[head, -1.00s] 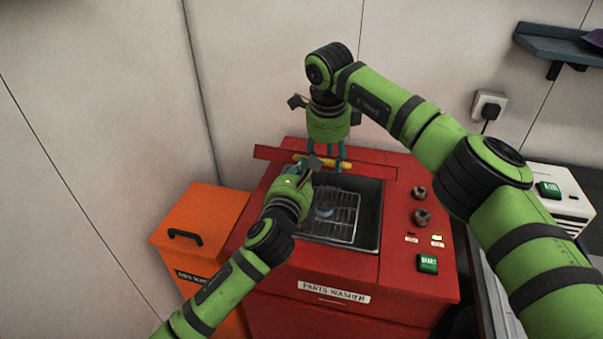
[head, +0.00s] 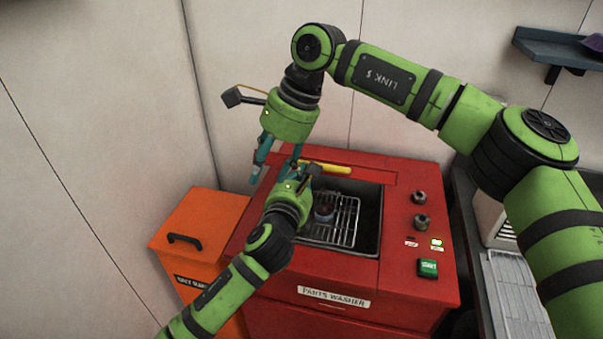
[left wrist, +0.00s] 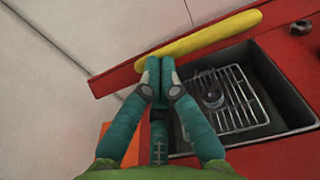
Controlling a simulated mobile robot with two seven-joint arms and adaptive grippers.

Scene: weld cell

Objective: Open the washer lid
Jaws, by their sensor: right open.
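The red parts washer (head: 330,270) stands with its basin (head: 368,225) uncovered. Its lid (head: 375,177) shows as a narrow red strip at the basin's back edge, with a yellow handle (head: 327,168) along it. The lid (left wrist: 112,82) and handle (left wrist: 215,32) also show in the left wrist view. My left gripper (head: 312,170) is at the handle's left part; in the left wrist view its fingertips (left wrist: 160,72) are together, overlapping the handle's lower edge. Contact is unclear.
A wire rack (head: 345,222) with a round part (head: 323,212) sits in the basin. Two knobs and a green start button (head: 428,268) are on the right of the washer top. An orange bin (head: 205,222) stands left, close to the wall.

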